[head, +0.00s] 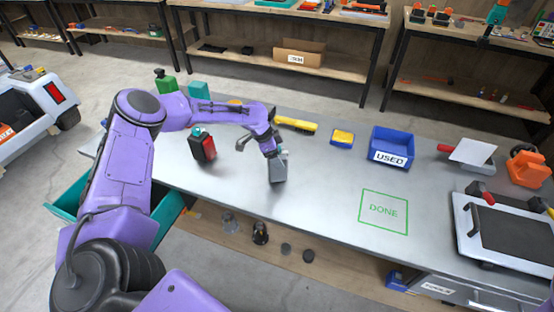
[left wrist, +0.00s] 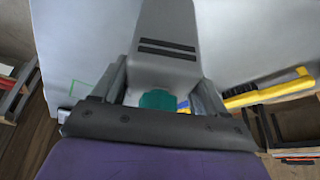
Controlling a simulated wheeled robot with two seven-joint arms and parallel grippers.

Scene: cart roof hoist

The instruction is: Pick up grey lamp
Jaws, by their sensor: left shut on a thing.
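The grey lamp (head: 279,172) is upright at the middle of the grey workbench (head: 330,205). My left gripper (head: 273,151) is above it and shut on its upper part. In the left wrist view the lamp's grey body (left wrist: 168,42), with two dark slots, runs away from between the fingers of the left gripper (left wrist: 160,88). A teal part (left wrist: 157,99) shows between the fingers. I cannot tell whether the lamp's base touches the bench. My right gripper is not in view.
A red and black lamp-like object (head: 203,146) stands left of the grey lamp. A yellow tool (head: 296,125), a yellow-blue box (head: 342,137) and a blue USED bin (head: 391,147) are behind. The green DONE square (head: 384,212) to the right is empty.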

